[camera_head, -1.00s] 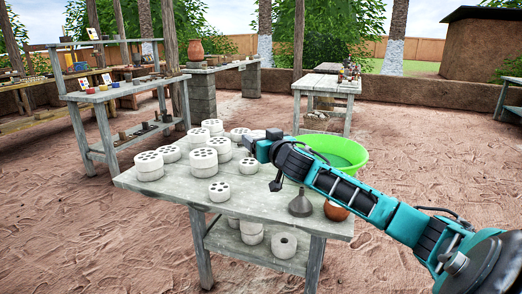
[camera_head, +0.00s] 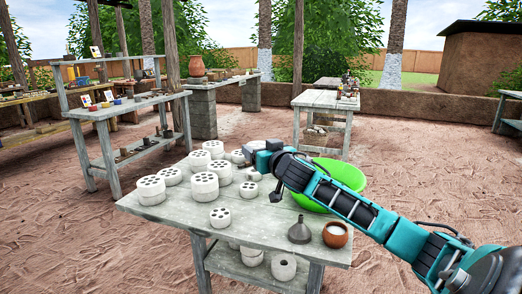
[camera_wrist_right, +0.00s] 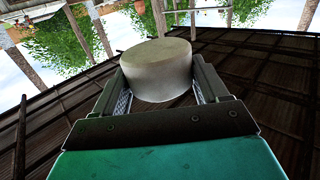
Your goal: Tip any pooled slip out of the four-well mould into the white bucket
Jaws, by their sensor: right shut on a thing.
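My right gripper (camera_head: 262,152) is over the back right of the grey table (camera_head: 200,224). In the right wrist view it is shut on a pale, round, drum-shaped mould (camera_wrist_right: 157,68), with a finger on either side. The face turned to the wrist camera is smooth. Its wells and any slip in them are hidden. In the head view the gripper and arm mostly hide this mould. I can make out no white bucket. A green basin (camera_head: 345,172) is behind my right forearm, partly covered by it. My left gripper is not in view.
Several white moulds with holes (camera_head: 151,189) crowd the table's left and middle. A grey funnel (camera_head: 299,232) and a brown pot (camera_head: 336,236) with pale contents stand at the front right. More moulds sit on the lower shelf (camera_head: 284,266).

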